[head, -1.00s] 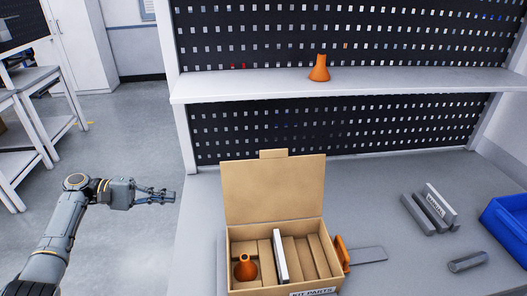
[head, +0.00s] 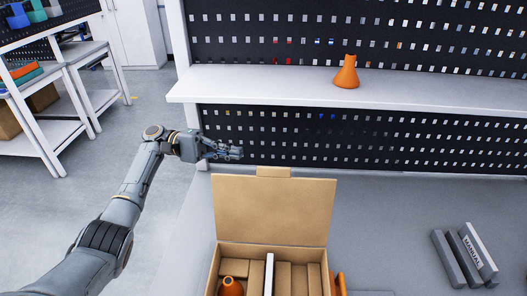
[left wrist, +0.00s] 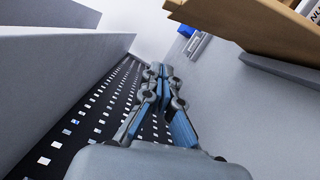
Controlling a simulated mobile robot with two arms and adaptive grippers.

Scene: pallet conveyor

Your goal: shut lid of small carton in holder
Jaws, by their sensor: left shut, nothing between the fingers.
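The small brown carton (head: 238,252) stands open on the bench, cut off by the bottom edge of the head view. Its lid (head: 275,210) stands up at the back, with a tuck flap on top. Inside are an orange flask-shaped part (head: 231,287), an upright white piece (head: 269,274) and cardboard dividers. My left gripper (head: 238,153) is shut and empty, left of and behind the lid, apart from it. In the left wrist view its fingers (left wrist: 160,72) are together, and brown cardboard (left wrist: 250,25) shows at upper right. The holder cannot be made out clearly. My right gripper is not in view.
A shelf (head: 220,90) with an orange flask-shaped part (head: 346,72) runs above the bench, before a black perforated panel (head: 400,140). Grey bars and a white "MANUAL" piece (head: 480,252) lie at right. The bench between them and the carton is mostly clear.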

